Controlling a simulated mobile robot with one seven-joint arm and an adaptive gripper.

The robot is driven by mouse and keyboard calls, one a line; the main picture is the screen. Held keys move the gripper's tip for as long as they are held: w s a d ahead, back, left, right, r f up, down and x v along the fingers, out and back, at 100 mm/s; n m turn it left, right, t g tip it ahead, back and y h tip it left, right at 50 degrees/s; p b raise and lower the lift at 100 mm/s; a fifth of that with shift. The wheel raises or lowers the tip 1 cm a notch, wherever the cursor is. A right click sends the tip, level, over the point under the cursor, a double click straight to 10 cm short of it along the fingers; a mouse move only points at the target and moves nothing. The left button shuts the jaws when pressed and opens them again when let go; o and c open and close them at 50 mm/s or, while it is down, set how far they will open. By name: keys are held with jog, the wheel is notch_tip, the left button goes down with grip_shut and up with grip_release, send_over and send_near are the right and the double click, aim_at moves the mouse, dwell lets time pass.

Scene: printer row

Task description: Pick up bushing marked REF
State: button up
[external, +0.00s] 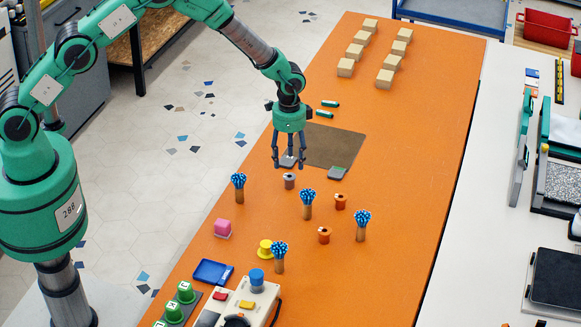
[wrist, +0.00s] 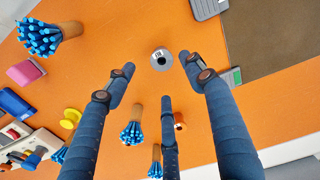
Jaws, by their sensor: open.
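A grey metal bushing (external: 289,181) stands upright on the orange table, just below my gripper. In the wrist view the grey bushing (wrist: 160,66) lies beyond the fingertips, between the left and right fingers. It bears a white label with small dark marks that I cannot read surely. My gripper (external: 288,165) points down with its three fingers spread, empty and apart from the bushing; its fingers also show in the wrist view (wrist: 160,82). Two orange bushings stand to the right, one farther back (external: 340,201) and one nearer (external: 323,235).
Several holders of blue-tipped sticks (external: 307,200) stand around the bushings. A brown mat (external: 335,146) lies behind, with a grey-green flat item (external: 337,173) at its edge. A pink block (external: 222,228), yellow spool (external: 265,249) and blue tray (external: 212,272) are nearer. The table's right side is clear.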

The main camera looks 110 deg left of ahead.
aim_at(289, 176)
jog(key=shift+f, duration=1.65)
jog(key=shift+a+f, duration=0.15)
jog(key=shift+f, duration=2.45)
jog(key=c, duration=1.3)
jog(key=shift+r, duration=0.15)
jog(key=shift+r, duration=4.85)
